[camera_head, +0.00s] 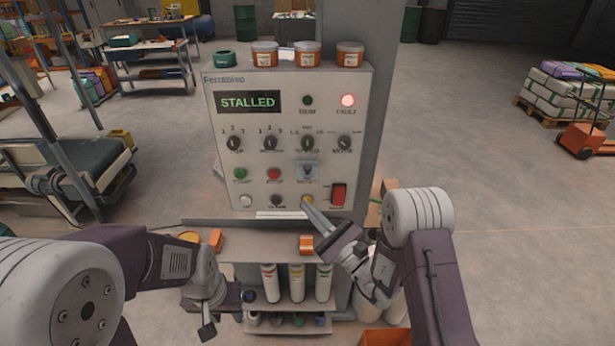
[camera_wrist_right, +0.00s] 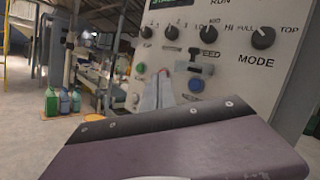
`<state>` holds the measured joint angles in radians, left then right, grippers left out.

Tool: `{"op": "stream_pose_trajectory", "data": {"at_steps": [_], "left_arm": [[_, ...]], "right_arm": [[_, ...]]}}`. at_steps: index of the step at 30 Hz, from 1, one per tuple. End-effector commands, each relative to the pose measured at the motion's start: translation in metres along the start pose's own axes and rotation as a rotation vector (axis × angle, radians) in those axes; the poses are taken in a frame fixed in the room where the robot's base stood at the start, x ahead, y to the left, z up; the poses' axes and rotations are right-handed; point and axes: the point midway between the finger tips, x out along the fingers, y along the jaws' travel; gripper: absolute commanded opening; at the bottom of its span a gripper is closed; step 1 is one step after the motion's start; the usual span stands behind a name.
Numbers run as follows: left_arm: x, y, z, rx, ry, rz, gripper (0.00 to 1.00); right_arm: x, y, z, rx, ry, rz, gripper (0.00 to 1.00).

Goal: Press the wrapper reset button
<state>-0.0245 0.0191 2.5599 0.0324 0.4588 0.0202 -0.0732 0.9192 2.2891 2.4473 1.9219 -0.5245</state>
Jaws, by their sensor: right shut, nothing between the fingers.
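The grey control panel (camera_head: 222,150) shows STALLED on its green display (camera_head: 248,102), and its red fault lamp (camera_head: 347,100) is lit. Its lower rows hold a green button (camera_head: 240,174), a red button (camera_head: 273,174), a button on a pale bluish plate (camera_head: 307,169), a white button (camera_head: 246,200), a black button (camera_head: 277,200) and a yellow button (camera_head: 308,199).
A red rocker switch (camera_head: 338,194) sits right of the yellow button. Selector knobs (camera_head: 345,143) line the panel above. Orange-labelled tubs (camera_head: 307,54) stand on top. A shelf (camera_head: 240,249) with orange blocks and bottles lies below. Open floor (camera_head: 480,150) lies right.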

Motion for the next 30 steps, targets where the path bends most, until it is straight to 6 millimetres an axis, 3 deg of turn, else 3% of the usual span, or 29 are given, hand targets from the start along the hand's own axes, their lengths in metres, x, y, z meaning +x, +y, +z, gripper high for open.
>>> {"op": "stream_pose_trajectory", "data": {"at_steps": [8,18,30], "left_arm": [[-0.002,0.000,0.000,0.000,0.000,0.000,0.36],[-0.004,0.000,0.000,0.000,0.000,0.000,0.36],[0.007,0.000,0.001,0.000,0.000,0.000,0.36]], "right_arm": [[0.009,-0.007,-0.005,-0.002,-0.002,0.000,0.00],[0.043,-0.032,-0.031,-0.003,-0.001,-0.001,0.00],[0.061,-0.045,-0.045,0.000,0.000,0.000,0.00]]}}
